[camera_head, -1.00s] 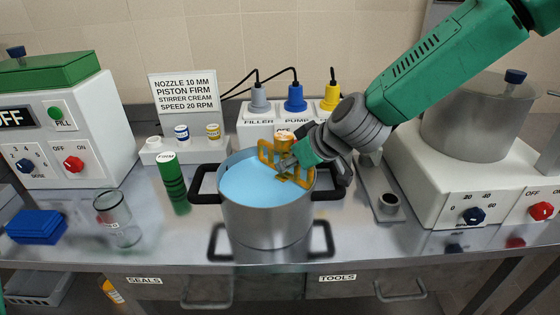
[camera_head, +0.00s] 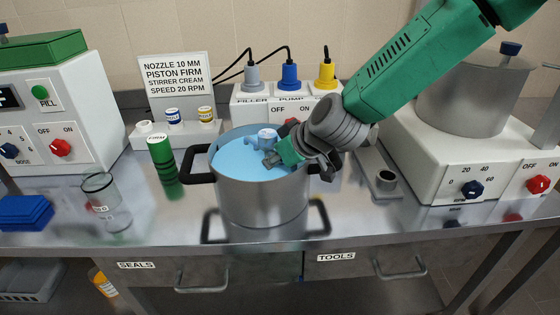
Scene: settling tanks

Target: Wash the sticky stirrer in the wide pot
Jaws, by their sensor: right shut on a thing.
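The wide pot (camera_head: 262,203) is a steel pot with black handles, standing mid-table and filled with light blue liquid (camera_head: 235,158). My right gripper (camera_head: 272,158) reaches into the pot from the upper right and is shut on the stirrer (camera_head: 267,136). Only the stirrer's top shows above the liquid, and it looks pale blue; its frame is under the surface or hidden by the gripper. The fingertips are at the liquid's surface. My left gripper is out of view.
A green FIRM cylinder (camera_head: 162,155) stands left of the pot, with a clear jar (camera_head: 100,192) further left. The filler and pump box (camera_head: 262,103) is close behind. The stirrer machine (camera_head: 440,170) stands right. The front table strip is mostly clear.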

